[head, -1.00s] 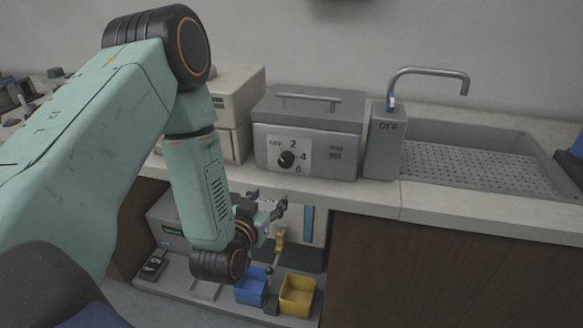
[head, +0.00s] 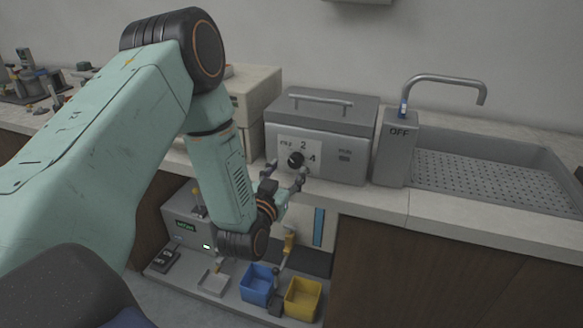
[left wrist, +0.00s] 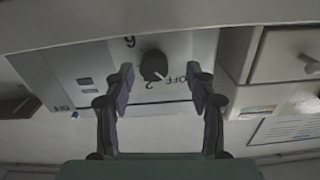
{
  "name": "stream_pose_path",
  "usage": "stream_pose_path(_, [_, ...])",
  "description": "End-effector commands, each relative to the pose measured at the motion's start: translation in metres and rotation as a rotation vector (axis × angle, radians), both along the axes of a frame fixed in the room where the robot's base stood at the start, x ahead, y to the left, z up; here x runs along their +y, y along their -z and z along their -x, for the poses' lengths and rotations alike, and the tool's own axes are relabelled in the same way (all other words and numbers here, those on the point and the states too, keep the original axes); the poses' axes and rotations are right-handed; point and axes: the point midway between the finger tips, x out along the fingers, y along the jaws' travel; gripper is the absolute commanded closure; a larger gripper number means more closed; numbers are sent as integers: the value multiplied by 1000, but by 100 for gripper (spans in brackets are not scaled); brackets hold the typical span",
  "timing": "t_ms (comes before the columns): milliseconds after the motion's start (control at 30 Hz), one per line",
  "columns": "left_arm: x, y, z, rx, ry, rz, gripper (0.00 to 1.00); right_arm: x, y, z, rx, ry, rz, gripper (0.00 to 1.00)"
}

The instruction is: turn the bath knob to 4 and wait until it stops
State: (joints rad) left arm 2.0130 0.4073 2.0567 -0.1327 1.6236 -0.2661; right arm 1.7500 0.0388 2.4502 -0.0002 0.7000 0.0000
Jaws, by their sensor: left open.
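The bath (head: 322,112) is a grey box with a lid handle, standing on the counter. Its black knob (head: 296,160) sits on a white dial plate marked OFF, 2 and 4; the 6 is hidden in the head view. My left gripper (head: 286,173) is open, just in front of and below the knob. In the left wrist view the dial appears upside down, and the knob (left wrist: 154,65) lies between the two open fingertips (left wrist: 160,75), with no visible contact. I cannot tell for sure which mark the knob points to. My right gripper is out of view.
A grey tap post marked OFF (head: 396,150) and a perforated sink (head: 490,180) stand right of the bath. A beige cabinet (head: 250,90) is at its left. Blue (head: 258,284) and yellow (head: 303,299) bins sit on the low shelf under the counter.

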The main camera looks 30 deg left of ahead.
Motion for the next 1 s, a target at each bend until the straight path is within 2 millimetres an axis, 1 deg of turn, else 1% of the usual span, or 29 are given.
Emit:
stream_pose_path(33, [1,-1,-8,-4,2,-2,44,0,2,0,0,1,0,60])
stream_pose_path(100, [2,0,-16,-3,3,-3,44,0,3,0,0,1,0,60])
stream_pose_path(200, [4,0,-25,-3,2,-2,44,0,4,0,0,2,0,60])
stream_pose_path(367, [4,0,-30,0,1,1,44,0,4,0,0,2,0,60])
stream_pose_path(567, [3,0,-30,0,2,0,44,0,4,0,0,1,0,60])
stream_pose_path(1000, [3,0,-30,1,1,0,80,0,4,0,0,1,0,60])
